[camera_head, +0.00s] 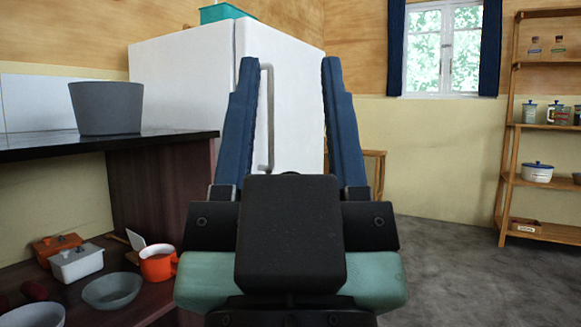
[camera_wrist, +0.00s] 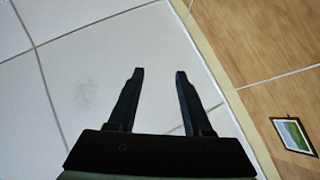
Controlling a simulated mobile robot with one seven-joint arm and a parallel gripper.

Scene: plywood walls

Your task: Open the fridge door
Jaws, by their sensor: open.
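The white fridge (camera_head: 180,82) stands left of centre in the head view, behind the dark counter. Its door (camera_head: 297,85) faces right and looks shut. A grey vertical bar handle (camera_head: 269,120) is on the door, near its left edge. My gripper (camera_head: 288,66) is open, its two blue fingers pointing up and apart. In the head view the handle shows between the fingers, close to the left one; I cannot tell the distance to it. In the wrist view my gripper (camera_wrist: 158,72) is open and empty against ceiling panels and wall, and no fridge shows there.
A dark counter (camera_head: 60,144) with a grey pot (camera_head: 107,108) is at left, with dishes on a lower shelf. A teal box (camera_head: 222,13) sits on the fridge. A wooden shelf (camera_head: 509,130) stands at right. The floor (camera_head: 450,262) between is clear.

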